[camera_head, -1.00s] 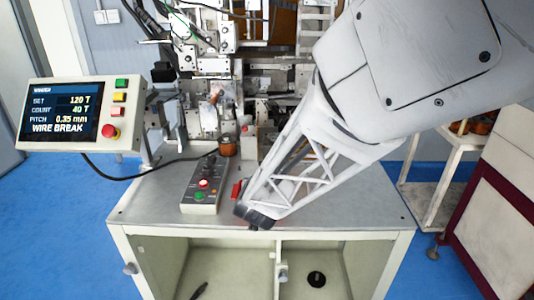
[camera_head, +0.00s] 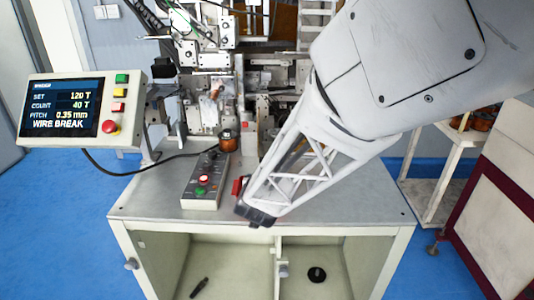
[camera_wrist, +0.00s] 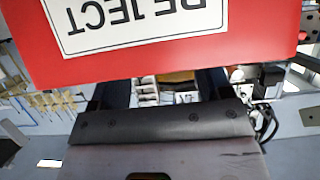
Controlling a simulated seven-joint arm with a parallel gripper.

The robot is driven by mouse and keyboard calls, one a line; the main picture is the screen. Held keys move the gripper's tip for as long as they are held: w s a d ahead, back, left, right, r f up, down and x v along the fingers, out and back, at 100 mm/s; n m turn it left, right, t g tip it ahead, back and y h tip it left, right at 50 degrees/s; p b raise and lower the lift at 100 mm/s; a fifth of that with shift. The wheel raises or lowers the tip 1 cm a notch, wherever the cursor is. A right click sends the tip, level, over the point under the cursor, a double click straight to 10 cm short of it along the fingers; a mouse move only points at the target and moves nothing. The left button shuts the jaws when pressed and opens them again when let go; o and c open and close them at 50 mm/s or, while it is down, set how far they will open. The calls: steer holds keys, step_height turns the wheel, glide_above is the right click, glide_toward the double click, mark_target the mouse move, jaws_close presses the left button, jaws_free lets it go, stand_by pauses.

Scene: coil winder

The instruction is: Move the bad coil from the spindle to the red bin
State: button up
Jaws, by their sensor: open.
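A copper-coloured coil (camera_head: 228,141) stands at the back of the bench, by the winding machine; I cannot tell exactly how it sits on the spindle. A red surface lettered REJECT (camera_wrist: 180,40), upside down, fills the top of the wrist view, very close to my gripper. A small red patch (camera_head: 237,187) shows beside my gripper in the head view; the rest of it is hidden by my arm. My gripper (camera_head: 257,215) is low over the bench's front edge. In the wrist view its dark fingers stand apart, with no coil clearly held between them.
A control box with buttons (camera_head: 204,182) lies left of my gripper. A display (camera_head: 66,112) reads WIRE BREAK, 40 T of 120 T. A black cable (camera_head: 130,170) crosses the bench's left. A white rack (camera_head: 440,170) with copper coils (camera_head: 478,122) stands right. The bench's front right is clear.

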steer(key=shift+r, duration=0.1)
steer(key=shift+r, duration=0.45)
steer(key=shift+s+r, duration=0.15)
steer(key=shift+s, duration=0.05)
steer(key=v, duration=1.1)
steer(key=shift+s, duration=0.25)
steer(key=shift+r, duration=0.15)
steer(key=s+d+r+g, duration=0.2)
steer(key=s+d+g, duration=0.3)
steer(key=s+d, duration=0.5)
steer(key=s+d+r+g, duration=0.2)
steer(key=s+d+g, duration=0.4)
steer(key=s+d, duration=0.4)
steer(key=shift+s+d, duration=0.35)
steer(key=shift+d, duration=0.5)
